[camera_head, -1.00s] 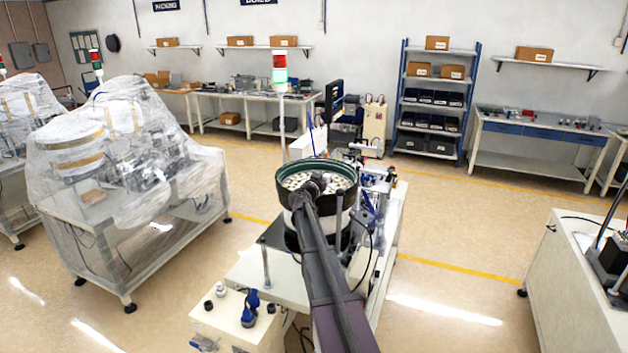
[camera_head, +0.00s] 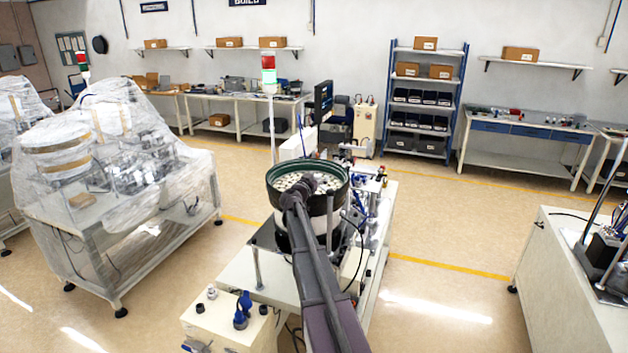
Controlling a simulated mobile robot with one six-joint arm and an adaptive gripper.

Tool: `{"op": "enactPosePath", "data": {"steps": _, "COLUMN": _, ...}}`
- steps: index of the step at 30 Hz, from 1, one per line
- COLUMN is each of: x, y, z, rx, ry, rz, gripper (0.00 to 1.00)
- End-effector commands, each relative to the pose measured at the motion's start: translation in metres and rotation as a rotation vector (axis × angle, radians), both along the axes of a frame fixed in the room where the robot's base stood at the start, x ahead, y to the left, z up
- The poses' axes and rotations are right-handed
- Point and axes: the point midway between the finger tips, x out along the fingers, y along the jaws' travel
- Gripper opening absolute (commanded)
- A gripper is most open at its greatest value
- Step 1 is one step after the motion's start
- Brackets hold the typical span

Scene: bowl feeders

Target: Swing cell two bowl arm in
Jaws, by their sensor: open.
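A round bowl feeder (camera_head: 277,203) with a dark green rim stands on the white machine bench in the middle. Many small pale parts lie in it. My dark arm reaches up from the bottom edge, and my gripper (camera_head: 300,188) is at the bowl's near side, over or just in front of the rim. It is open as far as I can tell; its fingers are small and dark against the bowl. I cannot make out a separate bowl arm or a cell number.
A light tower (camera_head: 268,75) with a red top rises behind the bowl. A cream box with a blue knob (camera_head: 242,308) is at the bench front. A plastic-wrapped machine (camera_head: 110,170) stands left, another bench (camera_head: 565,270) right.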

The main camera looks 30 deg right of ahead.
Motion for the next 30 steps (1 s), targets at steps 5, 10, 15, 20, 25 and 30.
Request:
{"op": "enactPosePath", "data": {"steps": 5, "x": -0.002, "y": 0.003, "z": 0.000, "rx": 0.000, "ry": 0.000, "rz": 0.001, "gripper": 0.76}}
{"op": "enactPosePath", "data": {"steps": 10, "x": -0.009, "y": 0.014, "z": 0.000, "rx": 0.000, "ry": 0.000, "rz": 0.001, "gripper": 0.76}}
{"op": "enactPosePath", "data": {"steps": 15, "x": -0.021, "y": 0.034, "z": 0.000, "rx": 0.000, "ry": 0.000, "rz": 0.001, "gripper": 0.76}}
{"op": "enactPosePath", "data": {"steps": 20, "x": -0.035, "y": 0.056, "z": 0.000, "rx": 0.000, "ry": 0.000, "rz": 0.001, "gripper": 0.76}}
{"op": "enactPosePath", "data": {"steps": 25, "x": -0.048, "y": 0.078, "z": 0.000, "rx": 0.000, "ry": 0.000, "rz": 0.001, "gripper": 0.76}}
{"op": "enactPosePath", "data": {"steps": 30, "x": -0.057, "y": 0.095, "z": 0.000, "rx": 0.000, "ry": 0.000, "rz": 0.001, "gripper": 0.76}}
